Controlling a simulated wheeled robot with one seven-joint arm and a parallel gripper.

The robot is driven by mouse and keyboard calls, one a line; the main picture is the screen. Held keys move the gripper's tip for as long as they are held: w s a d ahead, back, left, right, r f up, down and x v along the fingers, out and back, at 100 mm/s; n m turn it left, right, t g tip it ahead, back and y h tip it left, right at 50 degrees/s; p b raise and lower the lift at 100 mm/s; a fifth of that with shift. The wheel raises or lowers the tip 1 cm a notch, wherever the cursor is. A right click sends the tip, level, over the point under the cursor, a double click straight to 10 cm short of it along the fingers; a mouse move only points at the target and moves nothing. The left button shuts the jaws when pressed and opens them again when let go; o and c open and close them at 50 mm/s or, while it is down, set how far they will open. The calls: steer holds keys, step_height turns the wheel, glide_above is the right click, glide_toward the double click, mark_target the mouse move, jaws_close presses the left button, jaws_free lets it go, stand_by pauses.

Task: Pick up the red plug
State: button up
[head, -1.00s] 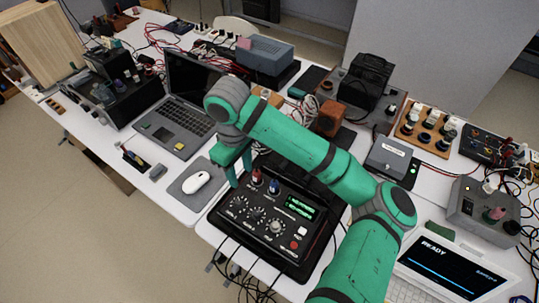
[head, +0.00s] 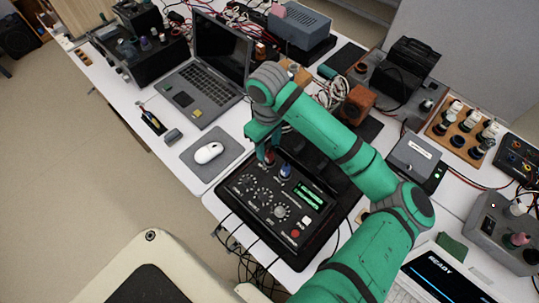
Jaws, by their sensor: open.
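The red plug (head: 269,160) stands upright on the black control box (head: 240,203), near its far-left edge. A blue plug (head: 286,171) stands just to its right. My gripper (head: 268,150) is open, pointing down at the red plug from above. Its green fingers hide part of the plug, and I cannot tell whether they touch it.
The control box carries knobs and a green display (head: 310,194). A white mouse (head: 208,152) on a grey pad and an open laptop (head: 203,85) lie to the left. A brown-orange block (head: 358,103) stands behind my arm. Cables hang off the table's front edge.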

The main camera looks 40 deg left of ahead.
mark_target(270, 152)
steer(key=f, duration=0.4)
steer(key=shift+w+d+f, duration=0.1)
steer(key=shift+w+f, duration=0.05)
steer(key=shift+w, duration=0.05)
steer(key=c, duration=1)
steer(key=shift+w, duration=0.1)
jaws_close()
